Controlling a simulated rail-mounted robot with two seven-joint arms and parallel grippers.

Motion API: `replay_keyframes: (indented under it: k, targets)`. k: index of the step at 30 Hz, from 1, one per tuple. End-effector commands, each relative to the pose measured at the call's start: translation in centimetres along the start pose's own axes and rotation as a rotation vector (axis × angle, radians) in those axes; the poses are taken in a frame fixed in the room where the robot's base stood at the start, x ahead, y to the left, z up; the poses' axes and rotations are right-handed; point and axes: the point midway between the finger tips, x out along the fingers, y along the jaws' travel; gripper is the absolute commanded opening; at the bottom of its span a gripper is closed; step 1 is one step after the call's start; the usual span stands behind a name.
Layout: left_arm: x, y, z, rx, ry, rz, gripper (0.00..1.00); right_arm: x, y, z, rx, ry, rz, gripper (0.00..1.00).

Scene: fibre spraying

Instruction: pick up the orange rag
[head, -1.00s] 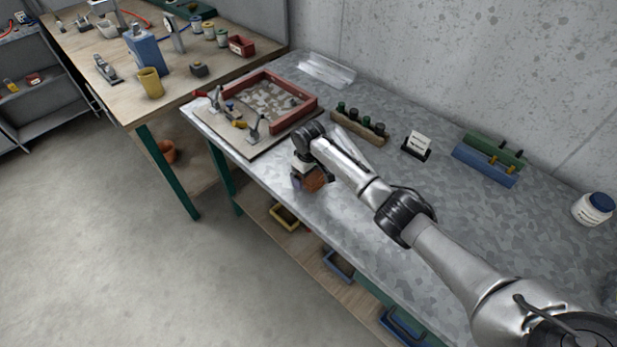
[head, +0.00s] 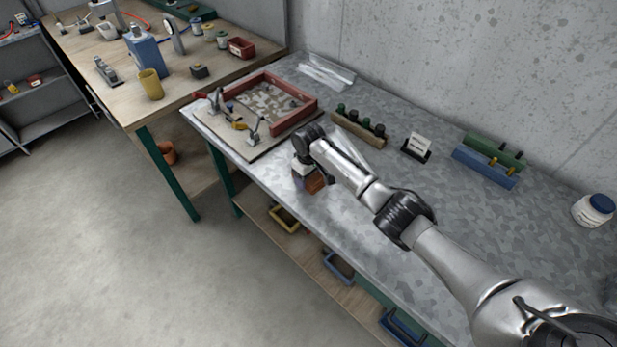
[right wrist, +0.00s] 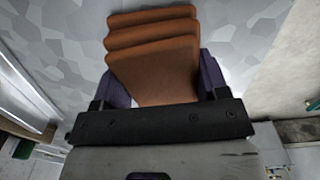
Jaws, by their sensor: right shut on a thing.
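The orange rag (right wrist: 155,55) is a folded, layered cloth that fills the space between the fingers of my right gripper (right wrist: 158,85) in the right wrist view. The purple fingers press on its left and right sides. In the head view the rag (head: 315,183) shows as a small brown-orange patch beside the right gripper (head: 308,184), close to the front edge of the metal-topped table (head: 450,215). My own wrist partly hides it there. I cannot tell whether the rag still touches the tabletop. My left gripper is in neither view.
A red frame (head: 309,103) on a board with clamps lies left of my right gripper. A wooden rack with bottles (head: 357,131), a card holder (head: 416,147), blue and green blocks (head: 484,166) and a white jar (head: 592,210) stand behind my arm.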

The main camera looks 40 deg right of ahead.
Motion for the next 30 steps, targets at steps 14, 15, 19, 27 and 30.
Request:
replay_keyframes:
  k: [14,15,19,27,30]
  targets:
    - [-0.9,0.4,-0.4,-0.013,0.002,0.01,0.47,-3.8,0.0,-0.1,-0.001,0.004,0.0,0.44]
    - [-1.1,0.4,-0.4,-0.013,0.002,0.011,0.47,-4.7,0.0,-0.1,-0.001,0.004,0.0,0.44]
    - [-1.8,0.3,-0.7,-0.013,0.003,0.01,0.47,-5.4,-0.3,1.9,-0.002,0.001,0.0,0.44]
    - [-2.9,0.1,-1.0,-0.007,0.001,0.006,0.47,-8.0,-1.1,6.2,-0.002,0.001,0.0,0.44]
    - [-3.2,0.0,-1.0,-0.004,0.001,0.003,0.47,-8.8,-1.4,7.6,-0.002,0.001,0.001,0.44]
